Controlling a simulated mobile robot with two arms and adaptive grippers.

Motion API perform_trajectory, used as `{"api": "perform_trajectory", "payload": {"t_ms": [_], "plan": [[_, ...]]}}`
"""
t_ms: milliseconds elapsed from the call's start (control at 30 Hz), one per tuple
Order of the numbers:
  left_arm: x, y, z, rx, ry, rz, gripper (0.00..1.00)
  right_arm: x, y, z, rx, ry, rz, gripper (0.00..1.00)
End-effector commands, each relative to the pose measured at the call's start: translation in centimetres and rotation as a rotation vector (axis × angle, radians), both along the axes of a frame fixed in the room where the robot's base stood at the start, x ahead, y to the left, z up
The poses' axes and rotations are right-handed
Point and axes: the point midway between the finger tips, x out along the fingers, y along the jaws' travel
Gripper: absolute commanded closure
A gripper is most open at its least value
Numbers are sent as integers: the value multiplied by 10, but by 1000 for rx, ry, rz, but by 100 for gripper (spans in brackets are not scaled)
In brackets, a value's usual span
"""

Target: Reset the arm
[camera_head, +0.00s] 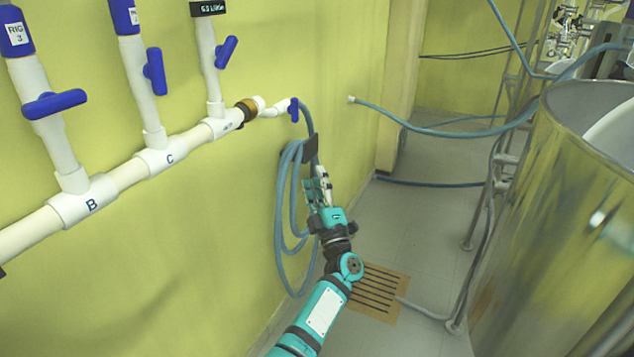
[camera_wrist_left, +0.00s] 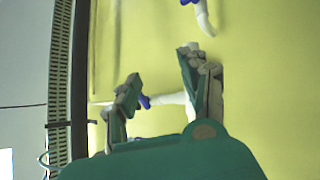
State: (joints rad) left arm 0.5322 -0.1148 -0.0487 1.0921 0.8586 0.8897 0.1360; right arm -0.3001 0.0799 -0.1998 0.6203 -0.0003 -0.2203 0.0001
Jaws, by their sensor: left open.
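My left arm, teal and dark grey, reaches up from the bottom of the head view. Its left gripper (camera_head: 318,186) is in front of the coiled blue hose by the yellow wall and points up. In the left wrist view the gripper (camera_wrist_left: 160,85) has its two fingers spread apart with nothing held between them. A white pipe with a blue valve handle (camera_wrist_left: 145,102) shows behind the gap, apart from the fingers as far as I can tell. My right gripper is in neither view.
White pipes (camera_head: 112,182) with blue valve handles (camera_head: 54,104) run along the yellow wall at left. A blue hose (camera_head: 289,195) hangs in loops there. A large metal vessel (camera_head: 563,205) stands at right. A brown floor grate (camera_head: 384,291) lies beside my arm; grey floor (camera_head: 432,250) is open between.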

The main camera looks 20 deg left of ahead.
Motion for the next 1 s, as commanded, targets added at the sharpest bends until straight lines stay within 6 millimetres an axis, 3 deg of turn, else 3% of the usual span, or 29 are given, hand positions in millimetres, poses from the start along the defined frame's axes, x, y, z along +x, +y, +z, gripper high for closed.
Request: {"api": "perform_trajectory", "payload": {"t_ms": [233, 367, 467, 667, 800, 867, 1000], "plan": [[0, 0, -1, 2, 3, -2, 56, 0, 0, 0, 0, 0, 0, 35], [2, -8, -29, 47, 76, -30, 56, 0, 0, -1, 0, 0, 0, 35], [1, -21, -82, 135, 214, -89, 56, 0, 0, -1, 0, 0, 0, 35], [-27, -56, -226, 344, 572, -260, 56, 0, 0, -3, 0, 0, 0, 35], [-70, -74, -324, 467, 811, -381, 56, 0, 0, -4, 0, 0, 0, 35], [-94, -79, -364, 514, 909, -431, 56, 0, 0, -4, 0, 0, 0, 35], [-159, -87, -449, 615, 1130, -552, 56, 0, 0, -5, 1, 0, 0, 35]]}}
